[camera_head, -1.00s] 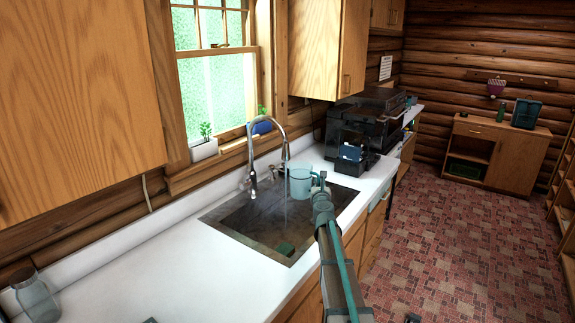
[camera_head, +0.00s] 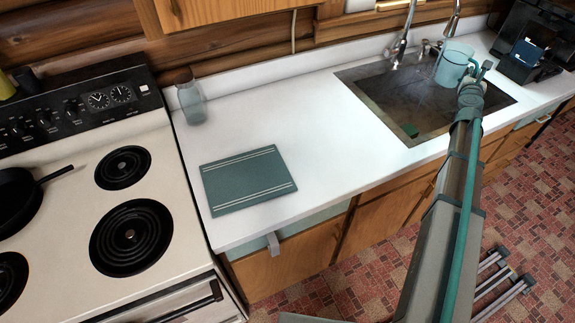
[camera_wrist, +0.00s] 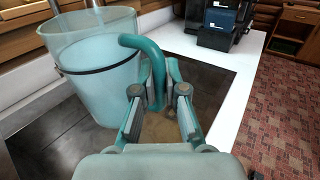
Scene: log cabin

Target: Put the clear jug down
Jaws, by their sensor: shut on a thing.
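The clear jug (camera_head: 453,66) is a see-through, teal-tinted vessel with a teal handle. It is held above the right part of the sink (camera_head: 505,97). In the wrist view the jug (camera_wrist: 95,75) fills the upper left, with a dark band around it, and looks nearly upright. My gripper (camera_head: 474,77) is shut on the jug's handle. In the wrist view the handle (camera_wrist: 153,62) runs down between the two fingers of the gripper (camera_wrist: 158,105). The jug's far side is hidden.
A teal board (camera_head: 248,182) lies on the white counter (camera_head: 320,125) left of the sink. A glass jar (camera_head: 190,102) stands near the stove (camera_head: 100,180), which has a pan (camera_head: 18,195). The counter between board and sink is clear. The faucet (camera_head: 404,35) stands behind the sink.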

